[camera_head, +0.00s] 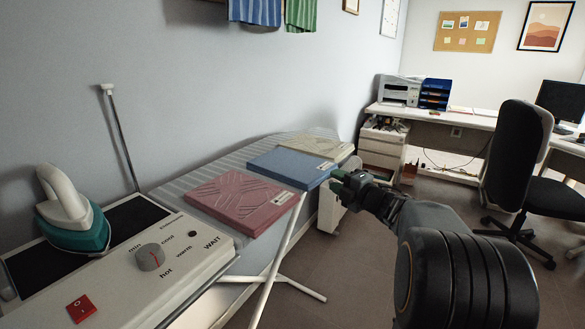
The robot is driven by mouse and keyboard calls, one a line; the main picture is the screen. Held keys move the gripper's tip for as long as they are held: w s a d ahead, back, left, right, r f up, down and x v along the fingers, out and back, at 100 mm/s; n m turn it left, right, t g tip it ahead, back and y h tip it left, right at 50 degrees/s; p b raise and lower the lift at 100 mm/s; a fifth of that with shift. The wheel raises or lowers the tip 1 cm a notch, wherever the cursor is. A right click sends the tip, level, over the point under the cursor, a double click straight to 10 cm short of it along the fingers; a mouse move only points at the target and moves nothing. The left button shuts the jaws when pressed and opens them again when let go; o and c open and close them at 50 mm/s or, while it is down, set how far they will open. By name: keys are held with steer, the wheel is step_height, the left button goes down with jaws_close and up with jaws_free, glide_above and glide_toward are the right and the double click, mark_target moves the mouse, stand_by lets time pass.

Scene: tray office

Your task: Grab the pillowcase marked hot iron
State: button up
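Three folded pillowcases lie flat in a row on the striped ironing board (172,190). The pink one (238,200) is nearest, the blue one (285,166) is in the middle, and the cream one (312,145) is farthest. Each has a small white label near its right side; the print is too small to read. My gripper (339,181) is just right of the blue pillowcase's right corner, beside the board's edge. Its fingers are small and dark here, so I cannot tell whether they are open, or whether they touch the blue pillowcase.
A teal and white iron (72,215) stands on a panel (120,280) with a dial (150,257) and red switch (82,308) at the left. White board legs (277,262) stand below. An office chair (517,150) and desk (440,114) are at the right.

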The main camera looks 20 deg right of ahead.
mark_target(325, 174)
steer(key=shift+b+x, duration=0.5)
steer(key=shift+x, duration=2.15)
steer(key=shift+c, duration=0.3)
jaws_close()
